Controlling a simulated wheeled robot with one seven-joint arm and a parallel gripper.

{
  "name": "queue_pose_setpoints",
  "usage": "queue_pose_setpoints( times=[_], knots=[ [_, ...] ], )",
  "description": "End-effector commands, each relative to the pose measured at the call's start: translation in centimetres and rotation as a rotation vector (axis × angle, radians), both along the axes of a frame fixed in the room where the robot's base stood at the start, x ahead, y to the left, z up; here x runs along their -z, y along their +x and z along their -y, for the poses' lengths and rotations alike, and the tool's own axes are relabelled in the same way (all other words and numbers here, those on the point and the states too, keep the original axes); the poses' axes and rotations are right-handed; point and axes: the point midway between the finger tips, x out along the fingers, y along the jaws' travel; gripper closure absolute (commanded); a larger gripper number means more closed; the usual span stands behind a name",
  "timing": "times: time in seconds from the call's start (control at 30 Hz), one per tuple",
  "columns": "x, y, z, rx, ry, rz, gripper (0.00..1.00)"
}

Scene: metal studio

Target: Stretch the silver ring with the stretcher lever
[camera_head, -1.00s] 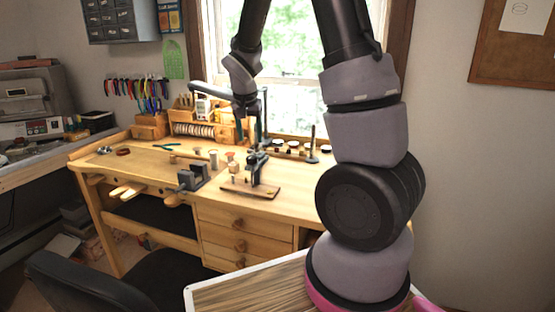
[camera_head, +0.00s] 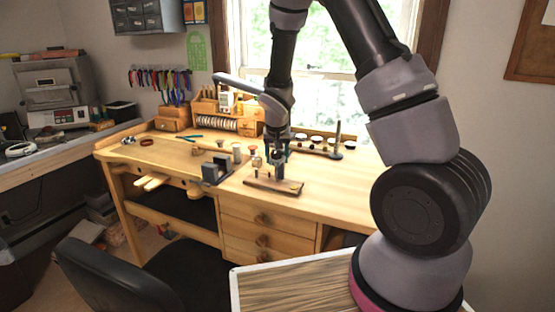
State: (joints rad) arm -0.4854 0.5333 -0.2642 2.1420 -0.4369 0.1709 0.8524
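A small tool on a wooden base board (camera_head: 262,184), which looks like the ring stretcher, stands near the front of the workbench. My gripper (camera_head: 277,158) is low over this board, pointing down, and covers most of the upright tool. The lever cannot be made out apart from my gripper. The silver ring is too small or hidden to tell. My gripper's fingers are small and dark here, so I cannot see whether they are open or shut, or on the lever.
The wooden workbench (camera_head: 345,187) holds a dark grey block (camera_head: 216,168) left of the board and a tapered rod (camera_head: 337,140) at back right. Small jars stand behind. A black chair (camera_head: 120,280) is in front. A wood-topped surface (camera_head: 290,290) is at the bottom.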

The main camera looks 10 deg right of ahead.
Motion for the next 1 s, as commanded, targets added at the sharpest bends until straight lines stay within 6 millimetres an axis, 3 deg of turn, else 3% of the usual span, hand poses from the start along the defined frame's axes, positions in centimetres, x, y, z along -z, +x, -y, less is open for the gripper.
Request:
queue_pose_setpoints(
  times=[0.37,0.4,0.53,0.57,1.0],
  knots=[
    [0.79,0.31,0.11,0.000,0.000,0.000,0.40],
    [0.79,0.31,0.11,0.000,0.000,0.000,0.44],
    [0.79,0.31,0.10,0.000,0.000,0.000,0.94],
    [0.79,0.31,0.10,0.000,0.000,0.000,1.00],
    [0.77,0.29,0.10,0.001,0.000,0.000,1.00]
  ],
)
